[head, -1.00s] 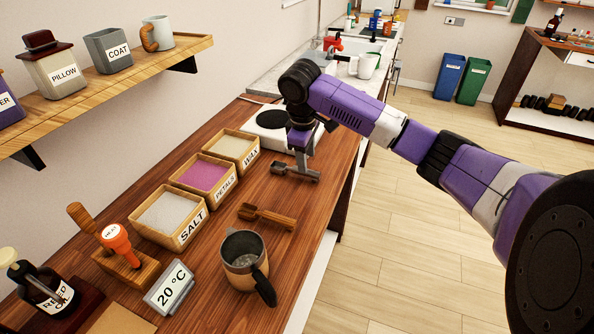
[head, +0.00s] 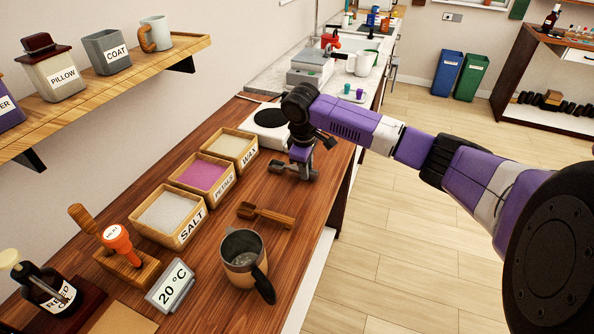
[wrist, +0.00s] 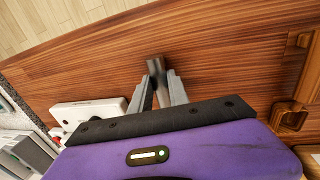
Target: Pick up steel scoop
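The steel scoop (head: 277,166) lies on the wooden counter, beyond the wooden scoop, and is partly hidden under my gripper. My gripper (head: 301,174) is lowered at it, with the fingers close to the counter. In the wrist view, a grey metal part of the steel scoop (wrist: 155,66) shows just beyond and between the two grey fingertips of my gripper (wrist: 160,82). The fingers are close on either side of it. I cannot tell whether they press on it. The scoop looks to rest on the counter.
A wooden scoop (head: 265,215) lies nearer, with a metal mug (head: 240,250) below it. Boxes of salt (head: 168,214), petals (head: 204,177) and wax (head: 234,146) stand left. A white hotplate (head: 270,128) is just behind my gripper. The counter's right edge is close.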

